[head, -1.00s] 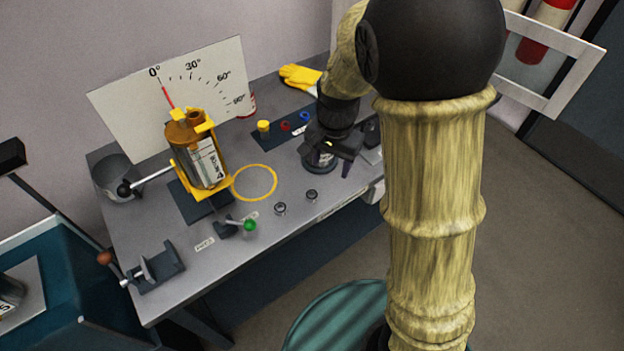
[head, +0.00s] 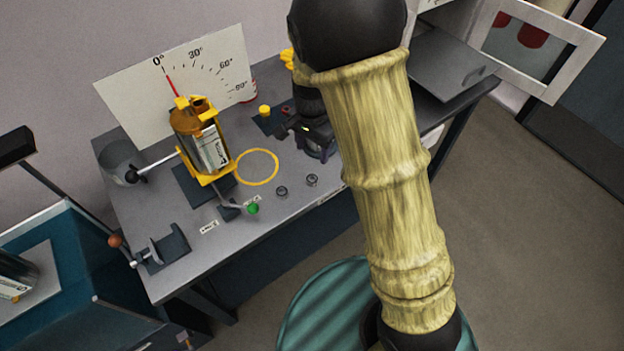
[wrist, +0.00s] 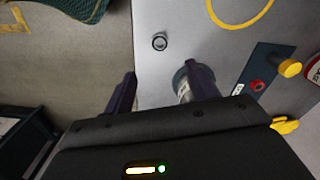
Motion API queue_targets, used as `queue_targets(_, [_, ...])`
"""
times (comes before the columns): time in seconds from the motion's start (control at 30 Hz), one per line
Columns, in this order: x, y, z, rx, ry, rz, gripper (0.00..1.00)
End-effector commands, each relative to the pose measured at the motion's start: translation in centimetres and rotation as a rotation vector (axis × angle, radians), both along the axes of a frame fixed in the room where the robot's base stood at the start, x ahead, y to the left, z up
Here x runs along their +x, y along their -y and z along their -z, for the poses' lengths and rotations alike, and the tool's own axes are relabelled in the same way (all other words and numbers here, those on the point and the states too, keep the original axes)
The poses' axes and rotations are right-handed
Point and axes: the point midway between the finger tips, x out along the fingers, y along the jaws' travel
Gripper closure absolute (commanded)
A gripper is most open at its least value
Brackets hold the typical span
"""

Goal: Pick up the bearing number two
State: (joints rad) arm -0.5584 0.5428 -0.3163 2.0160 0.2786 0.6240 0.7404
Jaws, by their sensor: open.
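Two small dark metal rings that look like bearings lie on the grey table near its front edge, a left one (head: 281,192) and a right one (head: 312,180). I cannot tell which is number two. In the wrist view one ring (wrist: 159,42) shows on the bare table, ahead of my gripper (wrist: 165,76). My gripper is open, with one finger on each side and no object seen held between them. A grey cylindrical jar (wrist: 182,90) stands by the right finger and is partly covered by it. In the head view my gripper (head: 318,148) is above the table behind the right ring.
A yellow circle (head: 276,167) is marked on the table left of my gripper. The tilted pump tube (head: 207,150) in its yellow holder, a green-knobbed lever (head: 253,208) and a clamp (head: 165,246) stand farther left. A blue strip (wrist: 262,75) holds coloured caps.

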Motion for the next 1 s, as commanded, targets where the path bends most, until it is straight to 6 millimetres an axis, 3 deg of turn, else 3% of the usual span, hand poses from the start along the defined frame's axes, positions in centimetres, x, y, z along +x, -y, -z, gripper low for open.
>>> queue_targets(0.33, [0.0,0.0,6.0,-0.001,-0.002,0.0,0.43])
queue_targets(0.8, [0.0,0.0,7.0,0.0,0.0,0.0,0.43])
queue_targets(1.0, [-0.2,0.0,9.5,-0.001,-0.005,0.0,0.43])
